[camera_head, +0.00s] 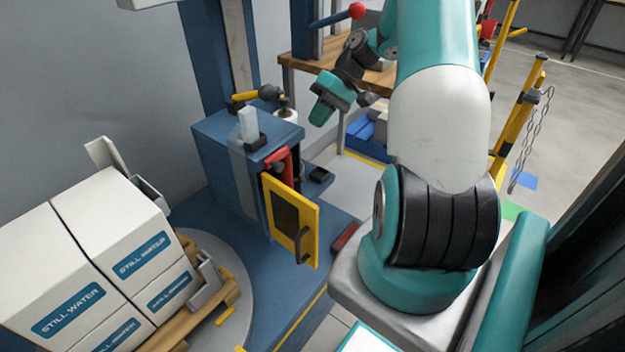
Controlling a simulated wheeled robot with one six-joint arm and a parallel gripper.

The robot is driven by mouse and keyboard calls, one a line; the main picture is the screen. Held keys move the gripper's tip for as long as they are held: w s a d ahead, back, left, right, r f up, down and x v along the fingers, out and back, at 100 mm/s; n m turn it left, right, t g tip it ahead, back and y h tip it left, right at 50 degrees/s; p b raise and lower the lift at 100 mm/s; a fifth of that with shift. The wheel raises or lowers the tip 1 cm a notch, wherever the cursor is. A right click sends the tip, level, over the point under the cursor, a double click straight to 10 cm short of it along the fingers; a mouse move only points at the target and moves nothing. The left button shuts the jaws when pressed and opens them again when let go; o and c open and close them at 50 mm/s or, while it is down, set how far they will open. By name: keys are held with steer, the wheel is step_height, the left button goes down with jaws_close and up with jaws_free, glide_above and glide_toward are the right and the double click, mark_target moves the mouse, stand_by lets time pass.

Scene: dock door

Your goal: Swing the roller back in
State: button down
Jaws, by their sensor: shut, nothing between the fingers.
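A short white roller (286,114) with a dark cap stands at the back right corner of the blue machine carriage (225,135). A yellow arm with a dark knob (258,94) lies across the top beside it; I cannot tell how the two join. My gripper (324,108) is to the right of the roller, apart from it, pointing down and left. It is shut and holds nothing. Its fingertips are small and hard to make out.
A yellow door (290,218) stands open on the carriage front, with a red lever (280,163) behind it. White water boxes (112,215) stand on a pallet at left. Yellow posts stand at right.

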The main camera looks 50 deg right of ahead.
mark_target(289, 175)
steer(key=s+d+f+m+t+b, duration=0.1)
steer(key=s+d+f, duration=0.4)
steer(key=d+f, duration=0.2)
steer(key=shift+d+m+t+y, duration=0.15)
steer(key=shift+m+t+y, duration=0.15)
steer(key=shift+m, duration=0.1)
steer(key=w+a+r+b+x, duration=0.1)
steer(key=r+b+x, duration=0.1)
steer(key=x, duration=1.1)
steer(key=shift+a, duration=0.4)
steer(key=shift+s+r, duration=0.1)
steer(key=shift+s, duration=0.05)
